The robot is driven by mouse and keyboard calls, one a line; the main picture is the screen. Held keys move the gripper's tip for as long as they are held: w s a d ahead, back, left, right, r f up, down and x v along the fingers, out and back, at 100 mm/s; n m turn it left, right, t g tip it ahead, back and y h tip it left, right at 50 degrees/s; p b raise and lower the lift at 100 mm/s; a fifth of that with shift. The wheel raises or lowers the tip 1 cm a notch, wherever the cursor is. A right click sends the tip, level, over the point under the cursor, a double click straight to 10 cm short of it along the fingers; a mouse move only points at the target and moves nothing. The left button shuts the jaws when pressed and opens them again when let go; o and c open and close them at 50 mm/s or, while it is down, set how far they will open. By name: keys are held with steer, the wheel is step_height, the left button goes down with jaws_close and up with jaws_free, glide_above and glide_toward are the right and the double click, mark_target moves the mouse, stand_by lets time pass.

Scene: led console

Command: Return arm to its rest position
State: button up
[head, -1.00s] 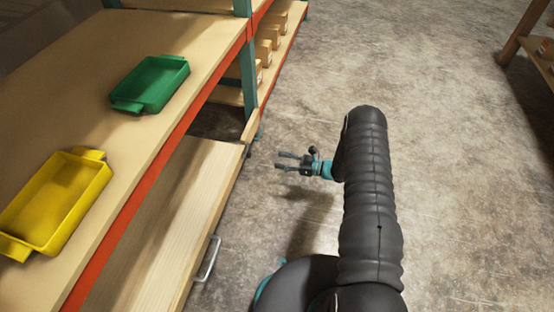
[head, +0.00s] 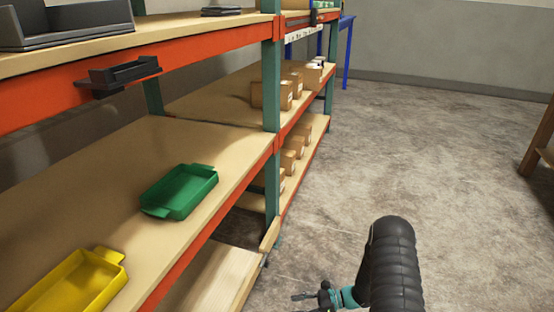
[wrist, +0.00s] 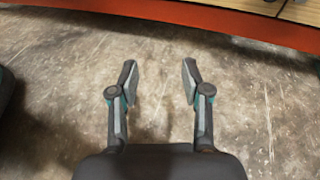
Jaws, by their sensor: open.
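My arm (head: 392,262) shows at the bottom right of the head view, in a black ribbed sleeve. My gripper (head: 300,297) is at the bottom edge of the head view, pointing left toward the shelving, over the concrete floor. In the wrist view my gripper (wrist: 160,82) is open and empty, its two fingers spread apart with bare floor beyond them.
A shelf rack with an orange beam (head: 225,205) stands at left. A green bin (head: 180,191) and a yellow bin (head: 75,284) sit on its middle shelf. A wooden drawer (head: 215,280) is below. Cardboard boxes (head: 270,94) stand farther back. The floor (head: 430,150) is clear.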

steer(key=s+d+r+n+t+h+p, duration=0.1)
steer(key=s+r+n+h, duration=0.4)
steer(key=r, duration=1.3)
steer(key=s+d+r+n+t+h+p, duration=0.2)
steer(key=s+d+r+n+h, duration=0.2)
steer(key=s+r+n, duration=0.3)
steer(key=s+d+r+n+t+h+p, duration=0.2)
steer(key=s+r+n+h, duration=0.4)
steer(key=s+r, duration=0.8)
step_height(320, 180, up, 16)
steer(key=shift+d+t, duration=0.3)
steer(key=shift+d, duration=0.25)
steer(key=shift+c, duration=0.5)
steer(key=shift+w, duration=0.1)
